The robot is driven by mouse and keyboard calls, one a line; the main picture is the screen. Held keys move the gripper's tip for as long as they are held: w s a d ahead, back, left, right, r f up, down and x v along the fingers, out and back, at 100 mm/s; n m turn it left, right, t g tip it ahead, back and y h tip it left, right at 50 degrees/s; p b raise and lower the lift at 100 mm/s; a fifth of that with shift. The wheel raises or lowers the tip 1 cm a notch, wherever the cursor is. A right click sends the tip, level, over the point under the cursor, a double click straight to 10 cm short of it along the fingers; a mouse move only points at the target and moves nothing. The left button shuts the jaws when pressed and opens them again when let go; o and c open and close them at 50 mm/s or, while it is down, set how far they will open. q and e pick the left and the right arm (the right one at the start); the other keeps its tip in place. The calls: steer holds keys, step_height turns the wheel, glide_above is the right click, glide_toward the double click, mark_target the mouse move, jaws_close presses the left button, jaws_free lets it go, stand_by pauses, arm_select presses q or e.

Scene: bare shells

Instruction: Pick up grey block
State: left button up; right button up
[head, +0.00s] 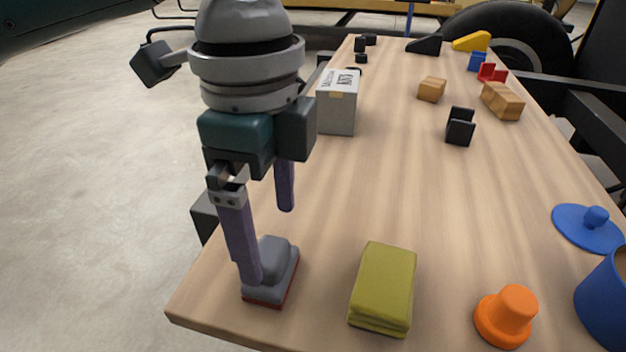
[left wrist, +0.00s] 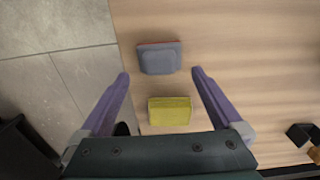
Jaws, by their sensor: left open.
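A grey block (head: 277,262) with a rounded top and a thin red underside lies near the table's front left corner. It also shows in the left wrist view (left wrist: 159,58), just beyond the fingertips and roughly centred between them. My left gripper (head: 268,243) is open and empty, its purple fingers pointing down above the table's left edge. In the head view one finger overlaps the block and hides part of it; I cannot tell whether they touch. My right gripper is in neither view.
A yellow-green folded cloth or sponge (head: 384,287) lies right of the grey block. An orange knob-shaped piece (head: 506,314), a blue lid (head: 589,227) and a blue pot (head: 604,300) stand further right. A grey box (head: 337,104) stands behind my gripper.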

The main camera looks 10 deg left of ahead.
mark_target(268, 251)
arm_select(q)
steer(key=f+b, duration=0.1)
steer(key=f, duration=0.1)
steer(key=f+b, duration=0.1)
steer(key=f, duration=0.3)
steer(key=shift+s+a+b, duration=0.1)
steer(key=shift+a+b, duration=0.15)
steer(key=shift+b, duration=0.15)
steer(key=shift+r, duration=0.1)
steer(key=c, duration=1.2)
